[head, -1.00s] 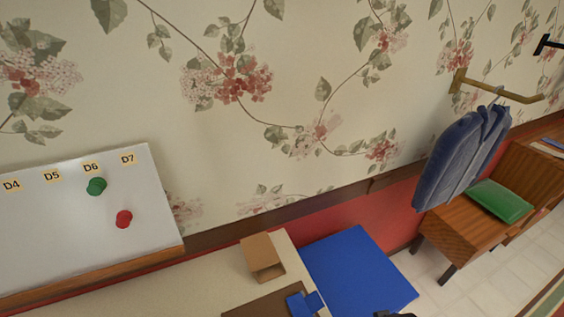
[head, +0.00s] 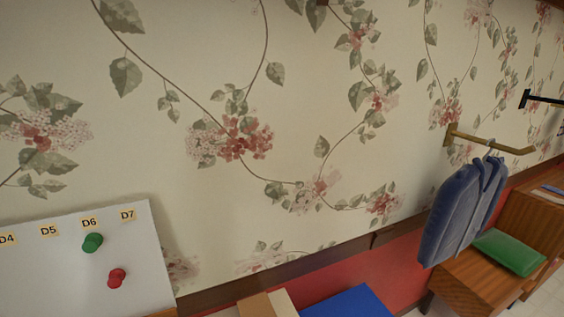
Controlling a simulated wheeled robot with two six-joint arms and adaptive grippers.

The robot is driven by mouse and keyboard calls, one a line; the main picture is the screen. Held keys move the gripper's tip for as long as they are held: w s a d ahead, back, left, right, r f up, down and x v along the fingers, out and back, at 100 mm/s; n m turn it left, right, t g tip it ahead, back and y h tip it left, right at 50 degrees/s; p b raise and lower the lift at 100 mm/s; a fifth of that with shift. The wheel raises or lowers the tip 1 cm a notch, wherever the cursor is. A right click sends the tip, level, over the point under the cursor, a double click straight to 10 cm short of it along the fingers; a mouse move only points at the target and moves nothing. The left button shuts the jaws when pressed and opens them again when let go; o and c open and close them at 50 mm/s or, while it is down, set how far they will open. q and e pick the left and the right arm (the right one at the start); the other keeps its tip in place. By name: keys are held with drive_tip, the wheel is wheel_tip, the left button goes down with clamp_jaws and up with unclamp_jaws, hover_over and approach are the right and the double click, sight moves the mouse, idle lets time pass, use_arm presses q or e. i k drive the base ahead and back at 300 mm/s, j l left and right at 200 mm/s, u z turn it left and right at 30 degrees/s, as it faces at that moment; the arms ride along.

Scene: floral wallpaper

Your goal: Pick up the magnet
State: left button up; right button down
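A green magnet (head: 92,243) sits on a white board (head: 50,285) at the lower left of the head view, just below the label D6. A red magnet (head: 117,278) sits on the same board, lower and a little to the right. Neither of my grippers shows in the head view, and nothing touches the magnets.
Labels D4 to D7 run along the board's top. A blue panel (head: 350,303) and a tan object (head: 262,307) show at the bottom edge. At right, a blue garment (head: 462,210) hangs from a brass rail (head: 495,145) near a green cushion (head: 508,251) on wooden furniture (head: 470,290).

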sight(93, 241)
drive_tip(key=u, duration=1.25)
